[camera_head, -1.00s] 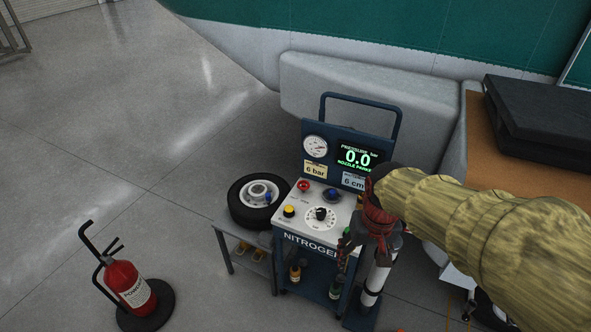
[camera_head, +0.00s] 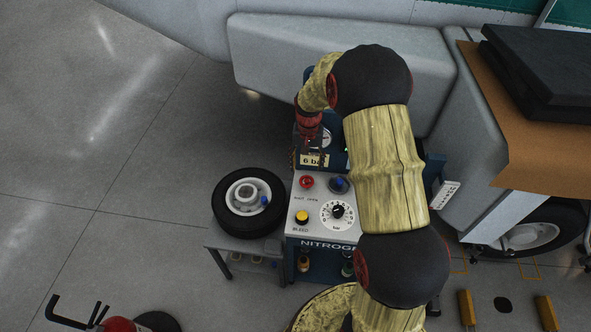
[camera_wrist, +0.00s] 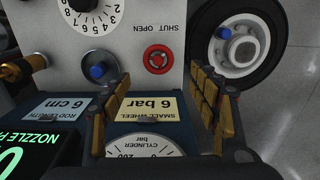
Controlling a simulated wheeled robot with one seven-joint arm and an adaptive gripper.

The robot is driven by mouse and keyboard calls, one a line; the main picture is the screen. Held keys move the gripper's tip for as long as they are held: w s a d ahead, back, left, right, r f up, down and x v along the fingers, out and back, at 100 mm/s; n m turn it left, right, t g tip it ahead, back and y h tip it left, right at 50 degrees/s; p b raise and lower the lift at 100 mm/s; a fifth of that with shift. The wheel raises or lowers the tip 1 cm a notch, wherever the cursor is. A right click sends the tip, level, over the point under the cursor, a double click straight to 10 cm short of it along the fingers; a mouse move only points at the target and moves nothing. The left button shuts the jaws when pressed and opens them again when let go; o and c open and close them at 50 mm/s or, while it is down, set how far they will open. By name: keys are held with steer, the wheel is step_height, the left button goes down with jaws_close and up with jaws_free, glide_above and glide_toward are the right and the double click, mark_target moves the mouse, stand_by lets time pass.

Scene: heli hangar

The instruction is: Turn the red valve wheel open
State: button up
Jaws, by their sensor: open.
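The red valve wheel (camera_head: 306,182) is a small round knob on the pale top panel of the nitrogen cart (camera_head: 296,230), above the yellow bleed button. In the wrist view the red wheel (camera_wrist: 158,59) shows upside down beside the words SHUT OPEN, ahead of the fingertips and roughly between them. My gripper (camera_head: 309,152) is above the cart's upright gauge panel, behind the wheel and apart from it. In the wrist view my gripper (camera_wrist: 160,88) has its two padded fingers wide apart with nothing held between them.
A blue knob (camera_head: 339,186), a black bar dial (camera_head: 338,211) and a yellow button (camera_head: 302,217) sit near the wheel. A tyre (camera_head: 228,222) lies on a low stand to the left. A 6 bar card (camera_wrist: 150,108) lies below the fingers.

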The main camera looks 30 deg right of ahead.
mark_target(307, 180)
steer(key=shift+s+d+f, duration=0.1)
steer(key=shift+s, duration=0.1)
step_height(307, 180, down, 8)
steer(key=shift+r+b, duration=0.2)
steer(key=shift+b, duration=0.85)
steer(key=shift+c, duration=0.8)
steer(key=c, duration=1)
